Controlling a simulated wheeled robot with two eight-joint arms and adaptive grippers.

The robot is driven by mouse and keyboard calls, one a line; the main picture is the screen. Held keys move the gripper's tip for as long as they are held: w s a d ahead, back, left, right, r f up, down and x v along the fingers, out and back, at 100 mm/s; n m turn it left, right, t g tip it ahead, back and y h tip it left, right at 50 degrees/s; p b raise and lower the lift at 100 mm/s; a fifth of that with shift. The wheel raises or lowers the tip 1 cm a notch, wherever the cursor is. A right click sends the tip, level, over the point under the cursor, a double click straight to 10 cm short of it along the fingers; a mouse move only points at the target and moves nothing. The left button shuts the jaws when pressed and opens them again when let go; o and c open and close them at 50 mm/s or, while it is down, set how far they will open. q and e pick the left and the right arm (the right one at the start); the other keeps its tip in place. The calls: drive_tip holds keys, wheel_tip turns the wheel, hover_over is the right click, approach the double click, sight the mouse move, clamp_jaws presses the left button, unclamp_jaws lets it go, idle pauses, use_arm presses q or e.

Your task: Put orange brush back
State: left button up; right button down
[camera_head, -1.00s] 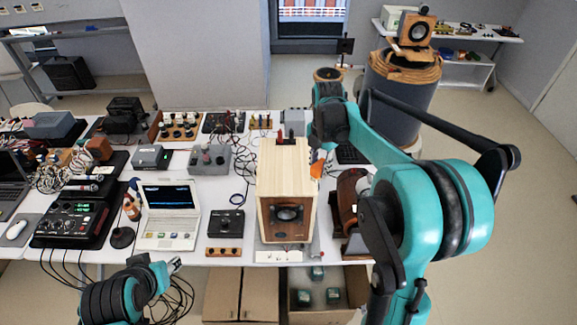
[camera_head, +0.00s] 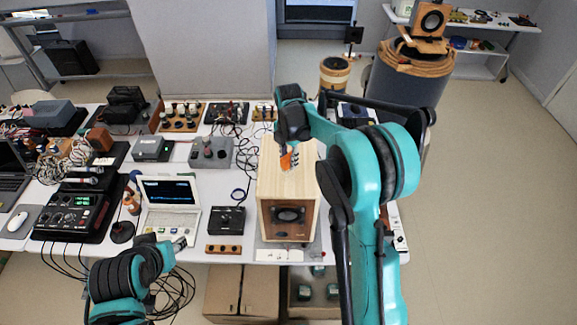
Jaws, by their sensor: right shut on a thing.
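The orange brush (camera_head: 286,162) shows as a small orange patch at my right gripper (camera_head: 291,152), over the top of the wooden speaker box (camera_head: 285,200). My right gripper is shut on the brush, and my arm reaches in from the right. Most of the brush is hidden or too small to make out, and I cannot tell whether it touches the box top. My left gripper (camera_head: 179,243) is at the table's front edge, below the white laptop (camera_head: 169,205). Its jaws are too small to read.
The white table (camera_head: 215,172) is crowded with devices and cables. A black box with a knob (camera_head: 226,220) stands left of the speaker box. A mixer (camera_head: 75,214) is at the left. Cardboard boxes (camera_head: 241,290) stand under the front edge.

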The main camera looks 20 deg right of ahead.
sight(288, 167)
drive_tip(key=shift+s+a+f, duration=0.1)
drive_tip(key=shift+a+f, duration=0.05)
drive_tip(key=shift+f, duration=0.15)
wheel_tip(288, 167, down, 2)
drive_tip(key=shift+s+f, duration=0.1)
drive_tip(key=shift+f, duration=0.65)
drive_tip(key=shift+r, duration=0.1)
drive_tip(key=c, duration=1.2)
unclamp_jaws()
